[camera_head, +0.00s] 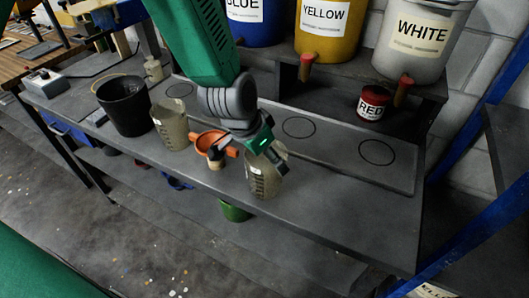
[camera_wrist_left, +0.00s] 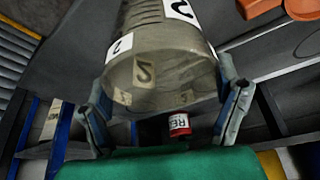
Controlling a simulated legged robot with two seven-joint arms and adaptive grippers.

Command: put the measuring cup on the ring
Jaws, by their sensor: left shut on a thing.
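A translucent, graduated measuring cup (camera_head: 264,182) is between the fingers of my left gripper (camera_head: 268,148), near the front of the grey bench. In the left wrist view the cup (camera_wrist_left: 160,75) fills the space between the two fingertips (camera_wrist_left: 165,108), and labels with a 2 show on it. I cannot tell whether its base touches the bench. Black ring outlines are drawn on the grey board: a middle ring (camera_head: 299,117), a right ring (camera_head: 377,141) and a left ring (camera_head: 180,84). No cup stands on these rings. My right gripper is out of view.
A second measuring cup (camera_head: 170,125), a black bucket (camera_head: 123,108) and an orange funnel (camera_head: 209,143) stand left of the gripper. A RED can (camera_head: 373,104) and the YELLOW (camera_head: 327,40) and WHITE (camera_head: 420,45) buckets are behind. The bench's right front is clear.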

